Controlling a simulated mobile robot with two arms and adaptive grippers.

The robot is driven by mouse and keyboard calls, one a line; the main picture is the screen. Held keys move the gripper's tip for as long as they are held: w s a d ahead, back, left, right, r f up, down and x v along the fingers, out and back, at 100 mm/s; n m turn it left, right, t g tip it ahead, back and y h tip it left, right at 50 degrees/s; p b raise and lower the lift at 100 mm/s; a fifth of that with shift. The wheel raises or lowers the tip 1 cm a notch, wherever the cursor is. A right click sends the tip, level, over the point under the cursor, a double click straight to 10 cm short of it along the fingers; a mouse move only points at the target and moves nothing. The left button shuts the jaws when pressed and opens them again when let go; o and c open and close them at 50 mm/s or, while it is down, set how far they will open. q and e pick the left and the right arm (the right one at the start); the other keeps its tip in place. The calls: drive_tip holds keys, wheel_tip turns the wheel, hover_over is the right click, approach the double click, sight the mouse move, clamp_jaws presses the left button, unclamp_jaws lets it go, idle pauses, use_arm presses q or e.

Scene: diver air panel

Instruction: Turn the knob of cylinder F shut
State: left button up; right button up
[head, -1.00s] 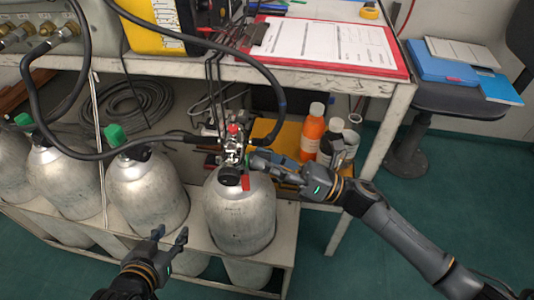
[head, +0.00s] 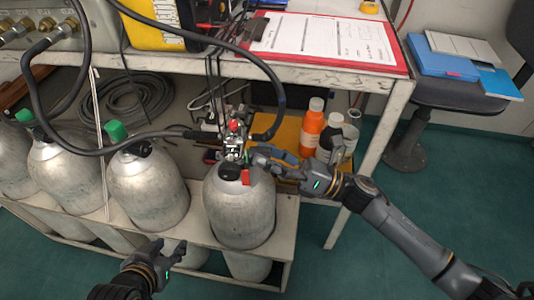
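The rightmost grey cylinder (head: 240,208) stands in the rack with a metal valve (head: 233,146) on top, a red cap and a hanging red tag (head: 246,177). No letter is readable on it, so I cannot confirm that it is cylinder F. My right gripper (head: 256,158) is at the right side of this valve. Its fingers cover the knob area, and I cannot tell whether they grip the knob. My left gripper (head: 175,250) is in front of the rack at the lower left, with its fingers apart and nothing between them.
Several other cylinders stand to the left, one with a green knob (head: 116,132). A black hose (head: 160,138) runs to the valve. Orange (head: 312,128) and white-capped bottles stand right of it, behind my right arm. The shelf above holds a red clipboard (head: 330,63).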

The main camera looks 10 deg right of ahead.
drive_tip(key=v, duration=1.2)
drive_tip(key=shift+w+a+f, duration=0.1)
